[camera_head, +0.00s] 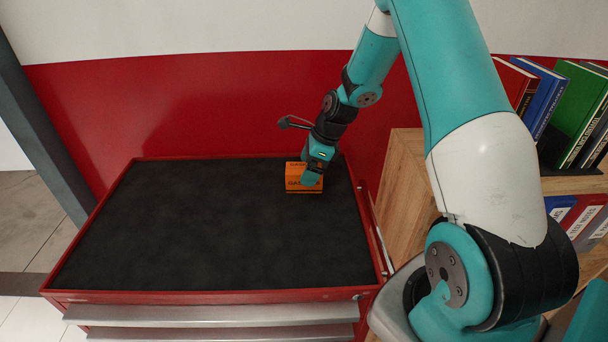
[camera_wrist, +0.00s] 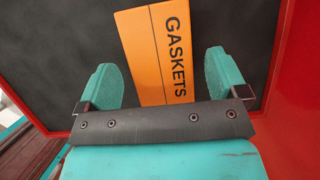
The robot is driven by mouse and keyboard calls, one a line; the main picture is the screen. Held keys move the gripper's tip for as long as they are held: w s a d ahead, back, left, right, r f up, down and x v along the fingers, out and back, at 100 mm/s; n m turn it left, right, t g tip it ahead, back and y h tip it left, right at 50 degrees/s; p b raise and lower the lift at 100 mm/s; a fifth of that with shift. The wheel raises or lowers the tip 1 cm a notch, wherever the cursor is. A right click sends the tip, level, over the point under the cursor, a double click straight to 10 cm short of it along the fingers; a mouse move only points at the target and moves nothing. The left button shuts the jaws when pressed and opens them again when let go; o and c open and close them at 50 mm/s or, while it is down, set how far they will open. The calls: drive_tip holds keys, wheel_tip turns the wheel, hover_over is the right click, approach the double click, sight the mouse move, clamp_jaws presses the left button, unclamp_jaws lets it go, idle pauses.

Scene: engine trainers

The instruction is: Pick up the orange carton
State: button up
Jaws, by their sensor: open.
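The orange carton (camera_head: 304,179) lies on the black mat at the back right of the red tool chest. In the wrist view the carton (camera_wrist: 156,50) shows an orange face with the black word "GASKETS". My gripper (camera_head: 312,178) is at the carton in the head view and hides part of it. In the wrist view my gripper (camera_wrist: 163,80) is open, with one teal finger on each side of the carton. A gap shows between each finger and the carton. The carton's near end is hidden behind the gripper body.
The black mat (camera_head: 200,235) is otherwise clear, with a raised red rim (camera_head: 200,296) around it. A red and white wall (camera_head: 200,100) stands behind. A wooden shelf (camera_head: 405,185) with several books and binders (camera_head: 545,95) stands at the right.

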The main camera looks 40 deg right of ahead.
drive_tip(key=shift+w+p+x, duration=0.2)
drive_tip(key=shift+p+x, duration=0.3)
drive_tip(key=shift+x, duration=1.35)
drive_tip(key=shift+a, duration=0.15)
drive_tip(key=shift+r, duration=0.1)
drive_tip(key=c, duration=1.2)
